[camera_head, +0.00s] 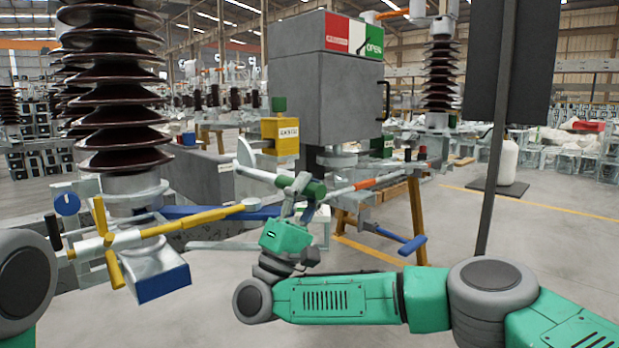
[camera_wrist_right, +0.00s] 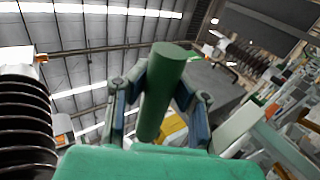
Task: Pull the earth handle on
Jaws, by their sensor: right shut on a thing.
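The earth handle is a dark green cylinder (camera_head: 315,189) at the end of a grey lever, below the grey cabinet in the head view. My right gripper (camera_head: 301,201) reaches up to it and is shut around it. In the right wrist view the green handle (camera_wrist_right: 162,90) stands between the two fingers of the gripper (camera_wrist_right: 160,105), which touch it from both sides. Part of the handle is hidden behind the fingers. My left gripper is outside the view; only a piece of my left arm shows at the left edge.
A grey cabinet (camera_head: 325,95) with a red, white and green "OPEN" label hangs above the handle. A yellow-handled lever (camera_head: 165,230) and a ribbed brown insulator (camera_head: 115,90) stand at left. A dark post (camera_head: 495,150) rises at right. Open floor (camera_head: 540,260) lies at right.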

